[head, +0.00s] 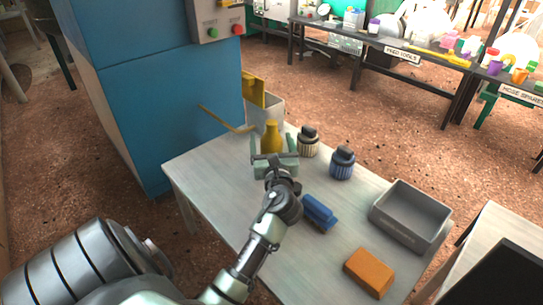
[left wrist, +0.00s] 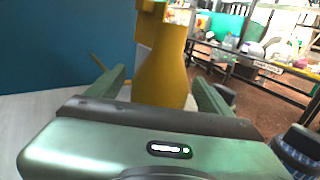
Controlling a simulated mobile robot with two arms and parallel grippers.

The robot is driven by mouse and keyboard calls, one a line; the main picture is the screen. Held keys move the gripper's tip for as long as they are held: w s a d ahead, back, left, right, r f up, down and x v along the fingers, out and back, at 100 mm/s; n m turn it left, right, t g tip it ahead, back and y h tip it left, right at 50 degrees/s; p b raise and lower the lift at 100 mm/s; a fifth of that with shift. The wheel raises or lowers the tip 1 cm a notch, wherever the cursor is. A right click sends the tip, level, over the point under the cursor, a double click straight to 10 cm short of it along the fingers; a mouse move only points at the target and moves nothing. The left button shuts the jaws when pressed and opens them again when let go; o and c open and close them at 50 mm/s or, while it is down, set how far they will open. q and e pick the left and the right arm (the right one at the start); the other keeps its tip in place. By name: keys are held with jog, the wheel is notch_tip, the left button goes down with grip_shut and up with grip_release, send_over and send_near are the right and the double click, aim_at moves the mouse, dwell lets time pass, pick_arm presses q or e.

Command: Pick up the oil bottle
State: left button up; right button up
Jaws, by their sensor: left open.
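The oil bottle is a yellow, narrow-necked bottle (head: 271,137) standing upright near the far left end of the white table (head: 225,180). My left gripper (head: 273,148) reaches it from the near side. Its fingers are open, one on each side of the bottle in the head view. In the left wrist view the bottle (left wrist: 163,68) rises between the two green fingers, with a visible gap to the right finger. The bottle's lower part is hidden by the gripper body. My right gripper is not in view.
Just right of the bottle stand a beige-and-dark jar (head: 308,142) and a blue jar (head: 342,163). A blue brush-like object (head: 319,212), an orange block (head: 369,273) and a grey bin (head: 411,214) lie nearer and right. A blue machine (head: 160,90) and a pale container (head: 266,110) stand behind.

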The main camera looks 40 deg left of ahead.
pick_arm(q)
jog(key=c, duration=1.3)
